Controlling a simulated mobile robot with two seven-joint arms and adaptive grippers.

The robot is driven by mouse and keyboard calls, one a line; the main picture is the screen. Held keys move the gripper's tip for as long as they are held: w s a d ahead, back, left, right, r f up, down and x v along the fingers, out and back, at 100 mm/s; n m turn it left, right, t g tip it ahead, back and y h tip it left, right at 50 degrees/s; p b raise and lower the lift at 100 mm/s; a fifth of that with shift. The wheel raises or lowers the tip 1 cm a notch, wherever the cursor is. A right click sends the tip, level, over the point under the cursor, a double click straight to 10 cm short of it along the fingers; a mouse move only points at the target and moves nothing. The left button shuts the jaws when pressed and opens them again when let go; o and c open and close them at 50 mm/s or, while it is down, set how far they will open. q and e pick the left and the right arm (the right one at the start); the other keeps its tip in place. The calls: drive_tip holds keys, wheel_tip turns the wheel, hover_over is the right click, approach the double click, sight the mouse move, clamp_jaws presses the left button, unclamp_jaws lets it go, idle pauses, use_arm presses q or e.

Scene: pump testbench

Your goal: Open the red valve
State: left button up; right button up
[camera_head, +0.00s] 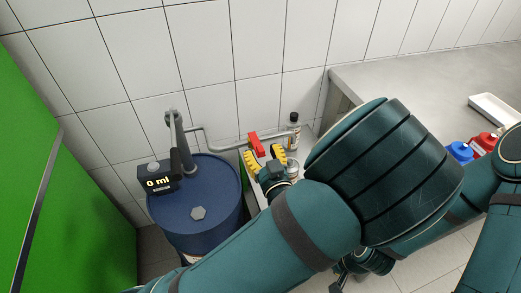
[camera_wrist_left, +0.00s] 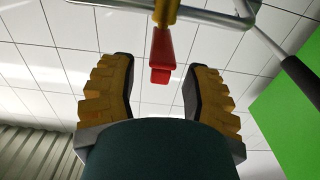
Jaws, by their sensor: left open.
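The red valve (camera_head: 256,144) is a red lever handle on the grey pipe in front of the tiled wall. In the left wrist view the red valve handle (camera_wrist_left: 161,57) hangs between and beyond my fingertips, with a yellow stem above it. My left gripper (camera_head: 264,159) has yellow fingers and is open just below the handle in the head view. In the left wrist view the left gripper (camera_wrist_left: 158,85) has its fingers spread on both sides of the handle, apart from it. My right gripper (camera_head: 362,262) shows partly, low in the head view, largely hidden by my arm.
A blue drum (camera_head: 190,215) with a pump and a "0 ml" display (camera_head: 159,183) stands left of the valve. A dark bottle (camera_head: 294,131) stands right of it.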

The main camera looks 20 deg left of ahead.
use_arm(q)
drive_tip(key=shift+x, duration=0.8)
drive_tip(key=shift+o, duration=0.2)
clamp_jaws()
